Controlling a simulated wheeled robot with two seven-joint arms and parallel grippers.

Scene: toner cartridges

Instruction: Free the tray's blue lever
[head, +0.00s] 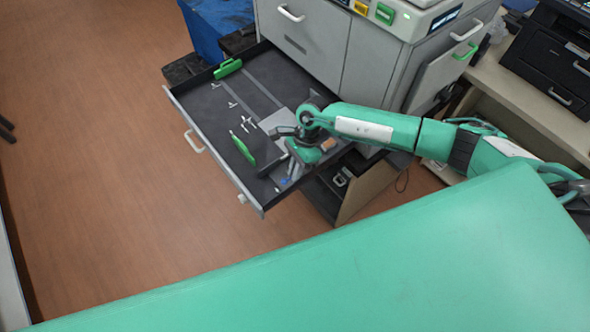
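The dark tray (205,100) is pulled out of the grey machine, with a pale front and a white handle. A small blue spot (283,181) near its front right corner may be the blue lever; it is too small to make out its position. My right arm reaches in from the right, and my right gripper (290,150) is low over the right part of the tray, just behind the blue spot. The wrist hides part of the tray there, and the fingers are too small and dark to read. My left gripper is out of view.
Green handles stand in the tray at the back left (228,68) and near the middle (243,148). The large grey machine (330,40) rises behind. An open lower compartment (345,185) lies right of the tray. A blue bin (215,25) stands behind left. The wooden floor at left is clear.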

